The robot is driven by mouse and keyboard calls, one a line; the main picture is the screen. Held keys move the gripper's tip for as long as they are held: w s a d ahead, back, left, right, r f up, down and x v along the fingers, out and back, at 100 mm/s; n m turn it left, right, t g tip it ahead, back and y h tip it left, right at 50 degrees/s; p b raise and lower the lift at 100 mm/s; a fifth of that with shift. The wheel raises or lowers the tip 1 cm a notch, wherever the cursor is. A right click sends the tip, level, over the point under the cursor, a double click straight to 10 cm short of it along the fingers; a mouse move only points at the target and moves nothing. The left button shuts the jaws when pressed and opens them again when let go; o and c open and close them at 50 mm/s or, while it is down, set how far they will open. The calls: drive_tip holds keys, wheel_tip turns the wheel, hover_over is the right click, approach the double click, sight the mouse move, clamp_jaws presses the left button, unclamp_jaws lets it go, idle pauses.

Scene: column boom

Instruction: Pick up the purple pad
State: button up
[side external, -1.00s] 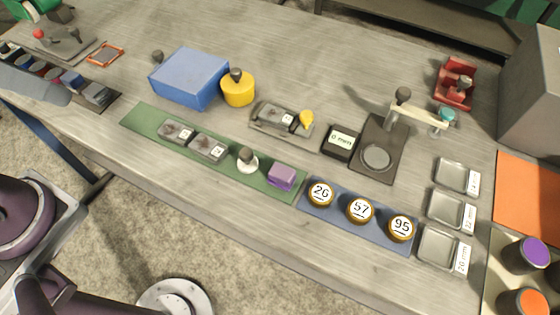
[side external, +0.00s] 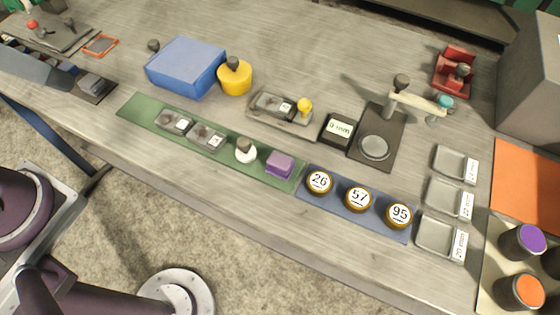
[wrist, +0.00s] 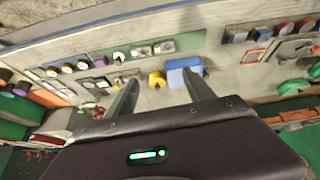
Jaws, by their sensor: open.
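The purple pad (side external: 279,165) is a small purple block on the right end of the green mat (side external: 140,106), near the table's front edge. In the wrist view the purple pad (wrist: 101,60) is small and distant, left of my fingers. My gripper (wrist: 160,78) shows only in the wrist view. Its two fingers are apart with nothing between them, well away from the pad. The side view shows no fingers near the pad.
Left of the pad stands a white piece with a dark knob (side external: 245,150). A blue mat (side external: 330,204) with numbered discs adjoins on the right. A blue box (side external: 186,67), yellow weight (side external: 235,78) and black display box (side external: 339,129) stand behind. The front table strip is bare.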

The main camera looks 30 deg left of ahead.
drive_tip(key=w+d+n+g+h, duration=0.1)
drive_tip(key=w+d+n+g, duration=0.1)
drive_tip(key=w+d+n, duration=0.4)
drive_tip(key=n+g+y, duration=0.1)
drive_tip(key=n+g, duration=0.3)
drive_tip(key=n, duration=0.7)
hover_over(280, 160)
wheel_tip(280, 160, down, 20)
drive_tip(key=shift+a+r, duration=0.1)
drive_tip(key=shift+r, duration=0.1)
wheel_tip(280, 160, down, 8)
drive_tip(key=shift+r, duration=0.1)
clamp_jaws()
wheel_tip(280, 160, up, 10)
